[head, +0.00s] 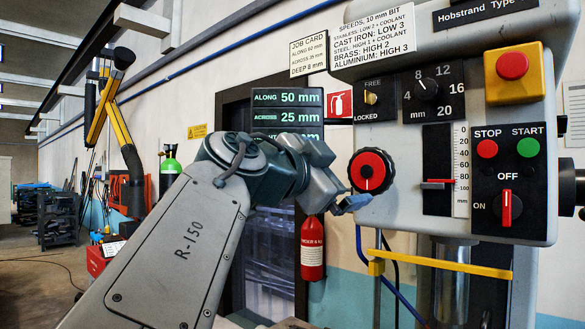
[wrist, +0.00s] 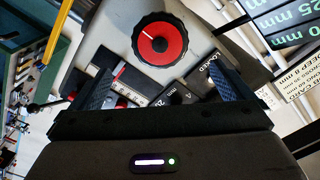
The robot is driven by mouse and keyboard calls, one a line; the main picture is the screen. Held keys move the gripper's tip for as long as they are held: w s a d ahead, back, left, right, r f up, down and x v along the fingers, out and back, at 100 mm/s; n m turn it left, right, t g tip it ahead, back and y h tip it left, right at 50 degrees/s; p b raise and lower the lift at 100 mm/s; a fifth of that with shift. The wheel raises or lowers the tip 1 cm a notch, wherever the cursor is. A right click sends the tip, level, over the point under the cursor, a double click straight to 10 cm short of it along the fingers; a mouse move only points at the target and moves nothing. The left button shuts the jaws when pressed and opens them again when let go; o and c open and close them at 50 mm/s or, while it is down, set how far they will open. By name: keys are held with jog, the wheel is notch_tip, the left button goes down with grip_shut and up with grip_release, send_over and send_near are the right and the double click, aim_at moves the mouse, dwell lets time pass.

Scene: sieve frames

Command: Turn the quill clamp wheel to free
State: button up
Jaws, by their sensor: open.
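A wheel with a red face and black ribbed rim (head: 371,171) is on the machine's front, taken as the quill clamp wheel. It also shows in the wrist view (wrist: 160,44), with a white mark on its face. Above it in the head view is a black FREE/LOCKED plate (head: 386,108) with a small brass piece; I cannot tell which word that piece indicates. My gripper (head: 352,203) is just below and left of the wheel in the head view. In the wrist view my gripper (wrist: 162,86) is open and empty, with the wheel beyond the fingertips, not between them.
A depth dial (head: 426,88) and a slider (head: 438,184) are right of the wheel. Further right are STOP/START buttons (head: 487,149) and a red switch (head: 506,208). A yellow bar (head: 440,264) crosses below the housing. A fire extinguisher (head: 313,250) hangs behind my gripper.

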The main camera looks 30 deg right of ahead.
aim_at(367, 172)
jog(key=p+x, duration=0.2)
jog(key=x, duration=0.9)
jog(key=shift+w+d, duration=0.15)
jog(key=shift+d, duration=0.1)
jog(key=shift+c, duration=0.3)
jog(key=c, duration=0.8)
